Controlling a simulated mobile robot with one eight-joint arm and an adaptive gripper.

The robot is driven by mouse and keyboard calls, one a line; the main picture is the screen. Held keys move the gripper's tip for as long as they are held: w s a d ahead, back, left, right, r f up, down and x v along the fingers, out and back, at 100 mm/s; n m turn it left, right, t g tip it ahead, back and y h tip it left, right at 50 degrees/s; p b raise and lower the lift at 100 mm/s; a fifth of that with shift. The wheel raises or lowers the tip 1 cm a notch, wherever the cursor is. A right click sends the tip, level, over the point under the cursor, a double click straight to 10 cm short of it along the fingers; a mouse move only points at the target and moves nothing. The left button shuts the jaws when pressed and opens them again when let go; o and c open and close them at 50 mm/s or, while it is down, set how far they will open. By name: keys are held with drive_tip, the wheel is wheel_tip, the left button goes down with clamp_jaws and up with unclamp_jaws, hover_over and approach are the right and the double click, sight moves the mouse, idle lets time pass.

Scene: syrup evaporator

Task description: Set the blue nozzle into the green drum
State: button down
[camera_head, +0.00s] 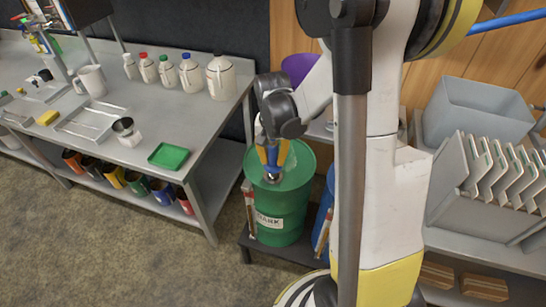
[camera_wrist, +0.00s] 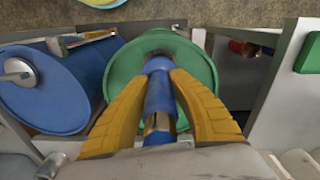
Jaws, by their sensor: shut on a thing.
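The green drum (camera_head: 283,200) stands on a low dark stand between the steel table and my arm. Its round top also shows in the wrist view (camera_wrist: 203,62). My gripper (camera_head: 273,163) is over the drum's top. In the wrist view, my yellow fingers (camera_wrist: 160,98) are shut on the blue nozzle (camera_wrist: 158,95), which has metal parts and points toward the drum. The nozzle's far end overlaps the drum's top in the wrist view. I cannot tell whether it touches the drum or is inside it.
A blue drum (camera_wrist: 45,88) stands beside the green one. The steel table (camera_head: 205,130) at left carries several jugs, a green tray (camera_head: 169,156) and a metal pan (camera_head: 90,124). Colored mugs (camera_head: 113,177) sit on its lower shelf. Grey bins (camera_head: 475,110) stand at right.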

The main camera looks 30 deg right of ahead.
sight(273, 151)
drive_tip(key=shift+f+b, duration=0.3)
drive_tip(key=shift+f, duration=0.5)
drive_tip(key=shift+f+b, duration=0.3)
drive_tip(key=shift+f, duration=1.25)
drive_tip(key=c, duration=0.5)
unclamp_jaws()
drive_tip(key=shift+r, duration=0.15)
drive_tip(key=shift+s+a+r+p, duration=0.1)
drive_tip(key=shift+r+p, duration=2.85)
drive_tip(key=shift+r, duration=0.95)
